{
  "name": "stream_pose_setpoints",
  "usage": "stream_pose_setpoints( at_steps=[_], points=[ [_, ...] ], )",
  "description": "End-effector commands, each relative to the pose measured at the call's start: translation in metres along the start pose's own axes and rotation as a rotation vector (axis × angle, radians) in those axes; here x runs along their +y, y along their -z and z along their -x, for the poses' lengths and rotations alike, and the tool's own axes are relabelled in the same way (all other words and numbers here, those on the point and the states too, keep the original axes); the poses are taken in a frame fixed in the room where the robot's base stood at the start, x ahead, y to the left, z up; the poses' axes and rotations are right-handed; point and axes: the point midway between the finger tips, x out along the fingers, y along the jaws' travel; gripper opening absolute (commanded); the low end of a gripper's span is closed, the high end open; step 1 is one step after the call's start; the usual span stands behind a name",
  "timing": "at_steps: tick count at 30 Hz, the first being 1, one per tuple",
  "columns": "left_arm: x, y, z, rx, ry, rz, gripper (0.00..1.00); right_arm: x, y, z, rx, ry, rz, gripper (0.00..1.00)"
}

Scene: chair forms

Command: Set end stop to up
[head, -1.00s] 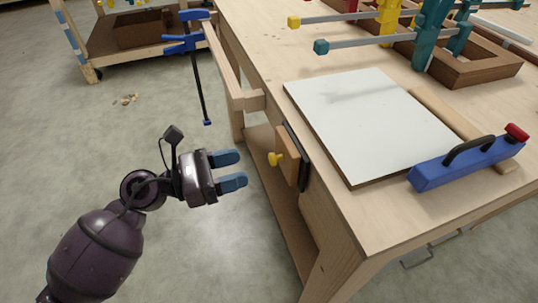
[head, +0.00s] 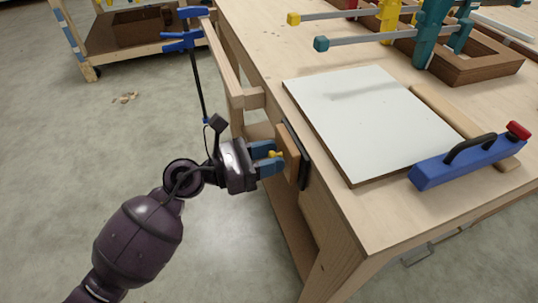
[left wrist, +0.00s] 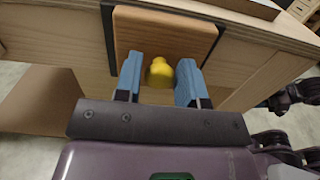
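The end stop is a wooden block (head: 291,156) on a dark plate (head: 296,139) at the workbench's left side, with a yellow knob (head: 274,154) sticking out. In the left wrist view the knob (left wrist: 159,72) lies between my left gripper's blue fingers (left wrist: 160,80), in front of the wooden block (left wrist: 165,33). My left gripper (head: 268,159) is open around the knob, with a gap visible on each side. My right gripper is not in the head view; a dark arm part shows at the right of the left wrist view.
The workbench top (head: 250,50) carries a white board (head: 365,120), a blue tool with a handle (head: 465,162) and several clamps. A blue clamp (head: 199,75) hangs at the bench's left side. Open floor (head: 70,180) lies to the left.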

Motion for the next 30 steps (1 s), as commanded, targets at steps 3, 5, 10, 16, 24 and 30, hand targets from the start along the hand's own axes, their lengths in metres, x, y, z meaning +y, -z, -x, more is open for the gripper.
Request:
stream_pose_setpoints(
  at_steps=[3,5,10,16,24,30],
  points=[
    [0.000,0.000,0.000,0.000,0.000,0.000,0.18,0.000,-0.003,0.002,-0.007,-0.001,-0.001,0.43],
    [0.000,0.000,0.000,0.000,0.000,0.000,0.09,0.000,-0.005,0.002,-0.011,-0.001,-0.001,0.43],
    [0.000,0.000,0.000,0.000,0.000,0.000,0.00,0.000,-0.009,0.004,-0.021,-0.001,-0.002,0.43],
    [0.000,-0.013,0.000,-0.002,0.000,-0.006,0.00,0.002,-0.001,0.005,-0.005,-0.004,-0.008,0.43],
    [0.001,-0.045,0.000,-0.004,0.000,-0.012,0.00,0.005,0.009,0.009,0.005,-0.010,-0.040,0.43],
    [0.000,-0.043,0.000,-0.005,-0.001,-0.003,0.00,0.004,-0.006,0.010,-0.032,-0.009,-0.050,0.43]
  ],
)
